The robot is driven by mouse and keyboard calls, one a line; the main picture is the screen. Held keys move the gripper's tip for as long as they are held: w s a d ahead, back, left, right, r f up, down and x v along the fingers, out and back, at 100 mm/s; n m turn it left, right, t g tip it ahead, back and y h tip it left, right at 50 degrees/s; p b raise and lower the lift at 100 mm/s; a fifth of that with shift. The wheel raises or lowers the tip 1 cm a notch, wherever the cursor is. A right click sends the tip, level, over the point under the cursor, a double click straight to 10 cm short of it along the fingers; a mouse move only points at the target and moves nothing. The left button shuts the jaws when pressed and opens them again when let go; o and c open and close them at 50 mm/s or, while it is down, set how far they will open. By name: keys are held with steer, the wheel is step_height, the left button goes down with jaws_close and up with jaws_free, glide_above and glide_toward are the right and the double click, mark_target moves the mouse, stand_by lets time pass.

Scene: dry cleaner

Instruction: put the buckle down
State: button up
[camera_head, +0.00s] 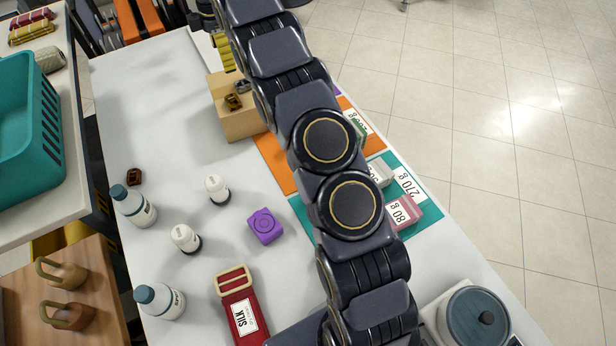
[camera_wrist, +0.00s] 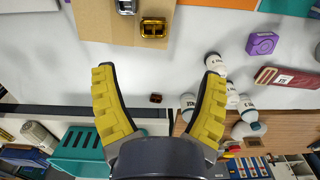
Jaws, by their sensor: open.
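A gold-brown buckle (camera_head: 233,101) and a silver buckle (camera_head: 242,86) lie on top of a tan box (camera_head: 238,125) at the back of the white table. In the wrist view the gold buckle (camera_wrist: 153,28) and the silver buckle (camera_wrist: 126,7) rest on the box near the top edge. A small dark brown piece (camera_head: 134,177), possibly another buckle, lies on the table's left side. My gripper (camera_wrist: 158,68) has its yellow fingers wide apart with nothing between them. In the head view it is mostly hidden behind my arm, just behind the box.
White bottles (camera_head: 134,206), a purple block (camera_head: 265,226) and a red SILK strap (camera_head: 242,309) stand or lie on the table. Weight cards and small blocks are on orange and teal mats (camera_head: 432,190) at right. A teal basket (camera_head: 30,140) is on a side counter. The table's back left is clear.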

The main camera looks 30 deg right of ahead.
steer(key=s+a+r+m, duration=0.1)
steer(key=s+r+m, duration=0.35)
steer(key=s, duration=0.45)
steer(key=s+r+m, duration=0.4)
steer(key=s+r, duration=0.1)
steer(key=s, duration=0.4)
steer(key=s+a+f+m+g, duration=0.1)
steer(key=s+m, duration=0.8)
steer(key=s, duration=1.7)
steer(key=shift+a+f, duration=0.55)
steer(key=shift+f, duration=0.25)
steer(key=o, duration=0.5)
steer(key=w+a+f+m+g+y, duration=0.15)
steer(key=w+m+y, duration=0.25)
steer(key=w, duration=0.7)
steer(key=w+f+m+g+y, duration=0.2)
steer(key=w+m+y, duration=0.2)
steer(key=w, duration=0.6)
steer(key=w+d+f+m+t+y, duration=0.2)
steer(key=w+d+f+m+y, duration=0.15)
steer(key=w+d+f, duration=0.35)
steer(key=w+d+f+m+t+y, duration=0.2)
steer(key=d+f+m, duration=0.35)
steer(key=f, duration=0.35)
steer(key=shift+g, duration=0.25)
steer(key=x, duration=0.9)
steer(key=shift+a+f, duration=0.3)
steer(key=shift+a, duration=0.05)
